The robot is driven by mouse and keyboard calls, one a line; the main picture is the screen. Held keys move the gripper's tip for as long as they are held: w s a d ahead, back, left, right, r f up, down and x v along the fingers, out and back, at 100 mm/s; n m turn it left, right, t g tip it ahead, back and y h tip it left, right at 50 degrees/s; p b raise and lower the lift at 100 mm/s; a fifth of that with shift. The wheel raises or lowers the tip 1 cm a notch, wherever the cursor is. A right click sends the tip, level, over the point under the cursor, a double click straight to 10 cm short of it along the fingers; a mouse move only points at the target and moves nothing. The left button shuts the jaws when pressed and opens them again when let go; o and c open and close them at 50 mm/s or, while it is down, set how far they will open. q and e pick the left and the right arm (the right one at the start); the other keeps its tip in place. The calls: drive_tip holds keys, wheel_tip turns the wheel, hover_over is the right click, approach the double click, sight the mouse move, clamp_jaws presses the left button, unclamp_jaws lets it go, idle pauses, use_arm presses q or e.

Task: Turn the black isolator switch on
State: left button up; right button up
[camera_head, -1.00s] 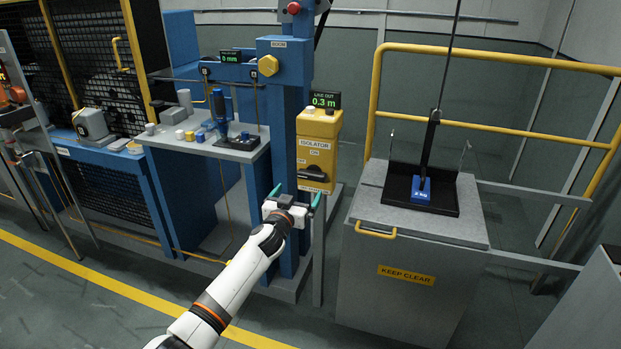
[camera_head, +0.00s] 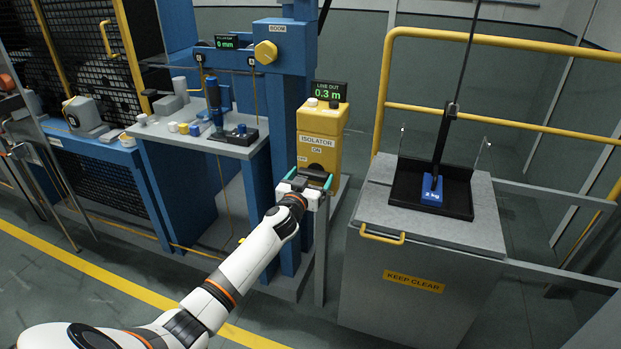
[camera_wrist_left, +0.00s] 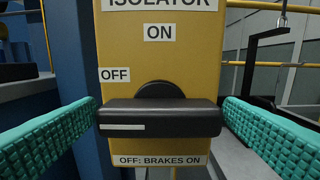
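The teal fingers are spread, one beside each end of the bar; contact is unclear. My right gripper is out of view.
A grey bench (camera_head: 200,138) with knobs and a lever is left of the post. A LINE OUT display (camera_head: 329,91) reads 0.3 m.

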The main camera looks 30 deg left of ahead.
use_arm(q)
drive_tip(key=c, duration=0.6)
drive_tip(key=m, duration=0.3)
drive_tip(key=shift+m, duration=0.4)
drive_tip(key=m, duration=0.2)
drive_tip(key=shift+w+d+m, duration=0.1)
drive_tip(key=shift+d+m, duration=0.05)
drive_tip(key=shift+m, duration=0.25)
drive_tip(key=m, duration=0.5)
drive_tip(key=shift+f, duration=0.15)
drive_tip(key=m, duration=0.6)
drive_tip(key=shift+d+f, duration=0.1)
drive_tip(key=shift+f, duration=0.05)
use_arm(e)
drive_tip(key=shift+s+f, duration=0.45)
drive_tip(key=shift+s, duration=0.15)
use_arm(q)
drive_tip(key=shift+m, duration=0.3)
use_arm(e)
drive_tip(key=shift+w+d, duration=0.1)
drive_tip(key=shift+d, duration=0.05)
